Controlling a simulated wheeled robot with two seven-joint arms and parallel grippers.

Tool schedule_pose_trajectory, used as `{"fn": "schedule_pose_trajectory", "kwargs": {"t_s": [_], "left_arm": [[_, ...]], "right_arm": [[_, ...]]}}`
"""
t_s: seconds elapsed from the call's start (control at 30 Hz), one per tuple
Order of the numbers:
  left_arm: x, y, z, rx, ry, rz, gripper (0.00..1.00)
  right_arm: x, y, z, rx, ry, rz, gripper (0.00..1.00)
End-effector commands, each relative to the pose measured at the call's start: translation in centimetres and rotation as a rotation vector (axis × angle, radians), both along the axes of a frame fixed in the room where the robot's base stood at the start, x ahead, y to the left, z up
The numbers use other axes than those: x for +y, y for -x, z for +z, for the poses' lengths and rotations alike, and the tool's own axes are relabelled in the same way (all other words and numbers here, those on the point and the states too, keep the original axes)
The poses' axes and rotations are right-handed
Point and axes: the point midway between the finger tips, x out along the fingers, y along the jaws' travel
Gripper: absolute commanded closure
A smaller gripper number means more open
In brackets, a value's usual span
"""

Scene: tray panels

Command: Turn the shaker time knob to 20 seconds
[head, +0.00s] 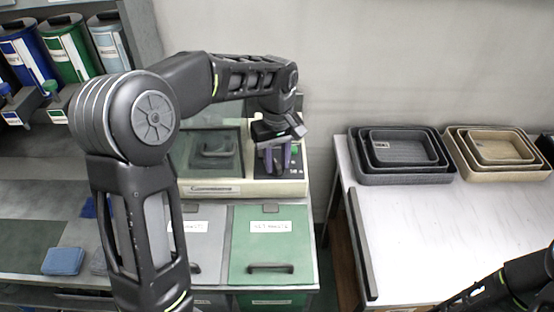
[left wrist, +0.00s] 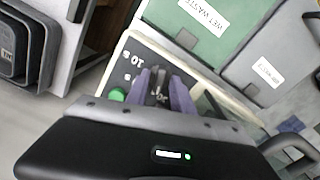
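The shaker (head: 240,188) is a cream bench-top machine with a dark front panel, standing behind the waste bins. My left gripper (head: 277,160) reaches down over the right part of its panel. In the left wrist view, its two purple fingers (left wrist: 162,85) stand a little apart at the panel, with a dark part between them, apparently the time knob (left wrist: 158,93). I cannot tell whether the fingers touch it. A "10" mark (left wrist: 132,68) and a green button (left wrist: 117,95) show beside the fingers. The knob's pointer is hidden. My right gripper is out of view.
A green-lidded bin (head: 272,240) marked wet waste and a grey-lidded bin (head: 203,222) stand in front of the shaker. Dark nested trays (head: 360,178) and tan trays (head: 462,174) sit on the white table (head: 420,235) to the right. Colored canisters (head: 62,50) fill the left shelf.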

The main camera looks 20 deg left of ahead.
Motion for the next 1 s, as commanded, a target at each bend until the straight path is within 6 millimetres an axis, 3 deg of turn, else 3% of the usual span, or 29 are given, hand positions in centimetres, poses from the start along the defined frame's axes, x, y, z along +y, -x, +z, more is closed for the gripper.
{"fn": "schedule_pose_trajectory", "kwargs": {"t_s": [0.33,1.0], "left_arm": [[-0.01,-0.01,0.04,0.0,0.0,0.0,1.0],[-0.01,-0.01,0.07,-0.001,0.001,-0.032,1.0]], "right_arm": [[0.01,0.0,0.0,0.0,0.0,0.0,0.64],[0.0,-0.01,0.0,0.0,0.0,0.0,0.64]]}}
